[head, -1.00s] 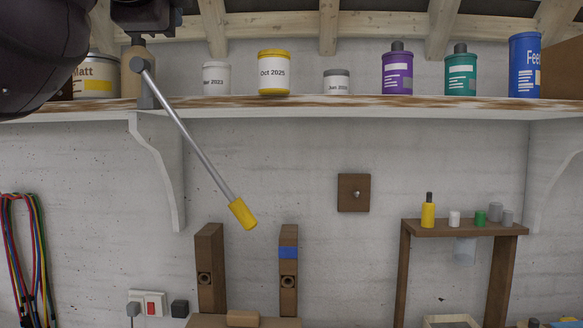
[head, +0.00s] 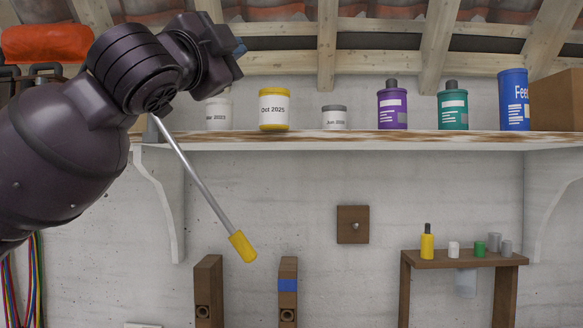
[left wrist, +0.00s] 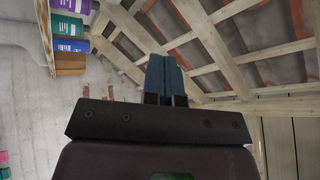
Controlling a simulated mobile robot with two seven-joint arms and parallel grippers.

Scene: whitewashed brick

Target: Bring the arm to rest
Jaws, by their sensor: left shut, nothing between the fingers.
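My left arm comes in from the left in the head view and reaches up in front of the shelf. Its gripper (head: 240,50) is at the upper left, near the rafters, and apart from the jars. In the left wrist view the blue fingers of my left gripper (left wrist: 164,78) lie together, shut and empty, pointing toward the roof beams. My right gripper is in neither view.
A shelf (head: 330,146) carries a yellow-lidded jar (head: 274,107), a purple bottle (head: 392,107), a green bottle (head: 453,110) and a blue can (head: 513,100). A yellow-ended lever (head: 242,246) slants below it. A small wooden stand (head: 440,259) holds small items.

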